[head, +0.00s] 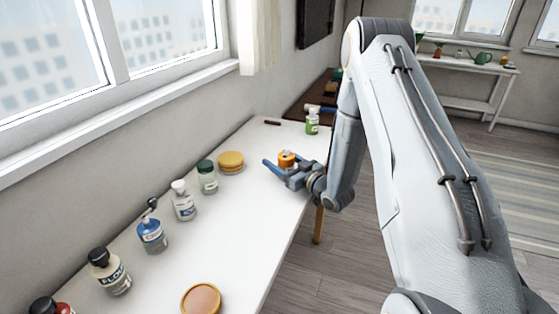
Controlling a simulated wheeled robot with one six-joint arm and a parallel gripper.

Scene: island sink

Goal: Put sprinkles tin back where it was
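My gripper (284,172) is low over the far part of the white table, with its fingers pointing left. A small orange container (286,158) shows at the fingers, its lower part hidden by the near finger. I cannot tell whether the fingers grip it or are only around it. A round yellow tin (231,161) stands left of my gripper, near the wall. A round tin with an orange-brown top (201,300) sits at the near table edge. No label reading sprinkles is legible, so I cannot tell which one is the sprinkles tin.
A green bottle (312,121) stands farther back. The table's middle is clear.

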